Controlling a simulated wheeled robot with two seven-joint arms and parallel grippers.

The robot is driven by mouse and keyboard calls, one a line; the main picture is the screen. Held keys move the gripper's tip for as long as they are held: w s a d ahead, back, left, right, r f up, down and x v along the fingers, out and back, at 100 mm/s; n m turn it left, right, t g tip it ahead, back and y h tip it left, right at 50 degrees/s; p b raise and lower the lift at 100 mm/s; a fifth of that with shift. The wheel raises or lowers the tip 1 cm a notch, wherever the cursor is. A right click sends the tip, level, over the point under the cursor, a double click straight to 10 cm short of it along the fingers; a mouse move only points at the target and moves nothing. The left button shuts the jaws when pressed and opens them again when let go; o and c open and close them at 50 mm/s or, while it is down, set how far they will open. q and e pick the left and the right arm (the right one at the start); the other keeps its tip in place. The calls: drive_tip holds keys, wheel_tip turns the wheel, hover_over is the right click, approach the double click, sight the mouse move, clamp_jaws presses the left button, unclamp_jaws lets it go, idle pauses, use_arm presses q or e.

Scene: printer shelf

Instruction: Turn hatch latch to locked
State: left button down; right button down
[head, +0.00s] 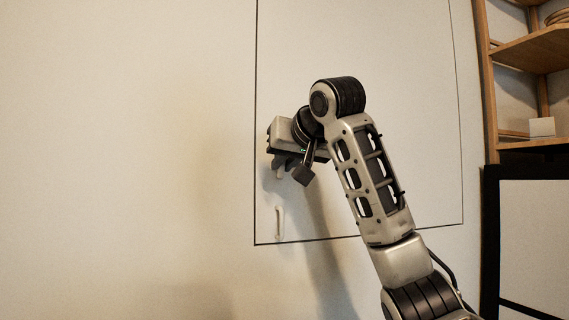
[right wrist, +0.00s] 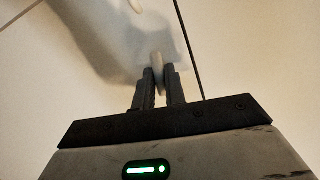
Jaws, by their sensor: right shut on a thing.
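The hatch (head: 400,60) is a pale panel set flush in the wall, outlined by a thin dark seam. My right gripper (head: 283,168) is at the left side of the hatch. In the right wrist view, its two dark fingers (right wrist: 160,75) are shut on the small white latch (right wrist: 158,62). The latch stands between the fingertips, and its lower part is hidden by them. In the head view the gripper and wrist cover most of the latch, so its exact angle is hard to tell. My left gripper is not in view.
A white vertical handle (head: 279,222) sits on the hatch near its lower left corner, below my gripper. A wooden shelf (head: 535,50) with a small white box (head: 542,127) stands at the right. The wall to the left is bare.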

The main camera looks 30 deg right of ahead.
drive_tip(key=shift+d+f+m+t+y+b, duration=0.1)
drive_tip(key=shift+m+t+y+b, duration=0.2)
drive_tip(key=shift+m+y+b, duration=0.65)
drive_tip(key=shift+m+y, duration=0.25)
drive_tip(key=shift+m, duration=0.6)
drive_tip(key=shift+d+f+m+t+y+b, duration=0.15)
drive_tip(key=shift+m+t+y+b, duration=0.4)
drive_tip(key=shift+m, duration=0.45)
drive_tip(key=shift+m+t+y+b, duration=0.25)
drive_tip(key=shift+m+b, duration=0.15)
drive_tip(key=shift+m, duration=0.2)
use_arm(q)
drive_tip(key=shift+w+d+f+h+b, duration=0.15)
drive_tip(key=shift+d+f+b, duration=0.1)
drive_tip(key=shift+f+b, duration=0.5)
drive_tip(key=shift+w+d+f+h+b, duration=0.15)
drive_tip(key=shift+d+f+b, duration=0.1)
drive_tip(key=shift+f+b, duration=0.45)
use_arm(e)
drive_tip(key=shift+s+d+f+m+t+y, duration=0.1)
drive_tip(key=shift+m+t+y, duration=0.35)
drive_tip(key=shift+m, duration=0.9)
drive_tip(key=shift+d+f+m+t+y, duration=0.15)
drive_tip(key=shift+m+t, duration=0.5)
drive_tip(key=shift+m, duration=0.7)
drive_tip(key=shift+a+r, duration=0.1)
